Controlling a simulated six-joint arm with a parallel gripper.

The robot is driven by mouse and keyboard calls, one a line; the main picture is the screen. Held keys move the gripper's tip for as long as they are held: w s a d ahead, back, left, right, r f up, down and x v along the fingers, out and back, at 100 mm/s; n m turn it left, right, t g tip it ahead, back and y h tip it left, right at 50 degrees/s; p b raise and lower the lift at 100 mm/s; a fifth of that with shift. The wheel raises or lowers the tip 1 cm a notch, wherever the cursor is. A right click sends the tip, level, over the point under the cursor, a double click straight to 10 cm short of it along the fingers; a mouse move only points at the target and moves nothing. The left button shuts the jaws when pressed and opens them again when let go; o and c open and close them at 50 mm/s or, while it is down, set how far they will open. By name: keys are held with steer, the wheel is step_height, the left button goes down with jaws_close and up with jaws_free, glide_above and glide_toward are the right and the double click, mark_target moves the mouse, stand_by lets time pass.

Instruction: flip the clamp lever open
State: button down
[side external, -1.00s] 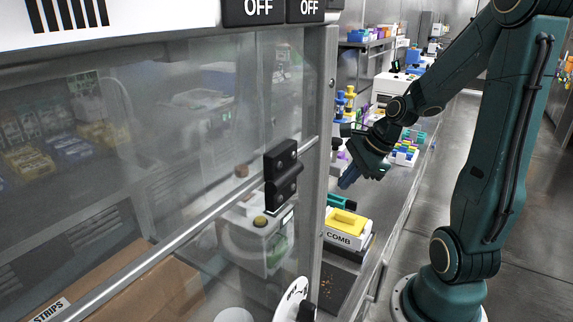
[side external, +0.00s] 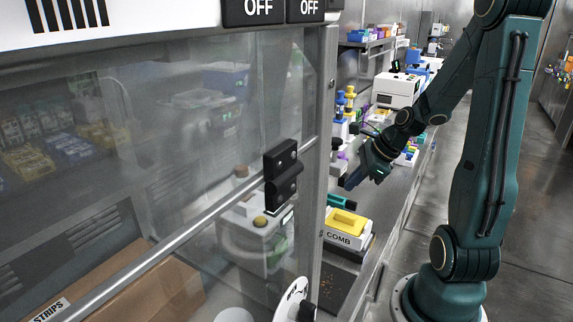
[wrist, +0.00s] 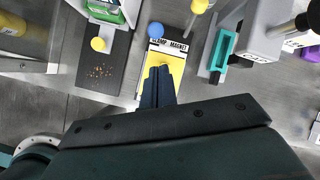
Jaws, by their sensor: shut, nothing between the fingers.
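In the wrist view, a white block with a yellow top plate (wrist: 174,68) carries a label (wrist: 182,47) reading "MAGNET" and, partly hidden, "LAMP". A blue ball knob (wrist: 155,30) stands at the label's left end. I cannot tell for sure that it tops the clamp lever. My gripper (wrist: 160,70) is shut and empty, with its dark blue fingers pointing at the yellow plate just below the label. They cover part of the plate; contact cannot be told. In the side view, my gripper (side external: 348,184) is low over the bench, behind the COMB box.
A teal frame (wrist: 222,50) and another yellow knob (wrist: 199,6) are right. In the side view, a COMB box (side external: 344,239) and a glass-fronted cabinet with a black handle (side external: 282,175) stand nearer the camera.

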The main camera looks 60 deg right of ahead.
steer(key=shift+x, duration=4.85)
steer(key=shift+w+r+g, duration=0.25)
steer(key=shift+w+g, duration=0.15)
steer(key=shift+g, duration=0.35)
steer(key=shift+w+r+g, duration=0.25)
steer(key=shift+w+g, duration=0.15)
steer(key=shift+g, duration=0.35)
steer(key=shift+w+r, duration=0.1)
steer(key=w+r+g, duration=0.1)
steer(key=w+g, duration=0.4)
steer(key=w, duration=0.2)
steer(key=shift+w, duration=0.3)
steer(key=shift+w, duration=0.2)
steer(key=shift+r, duration=0.15)
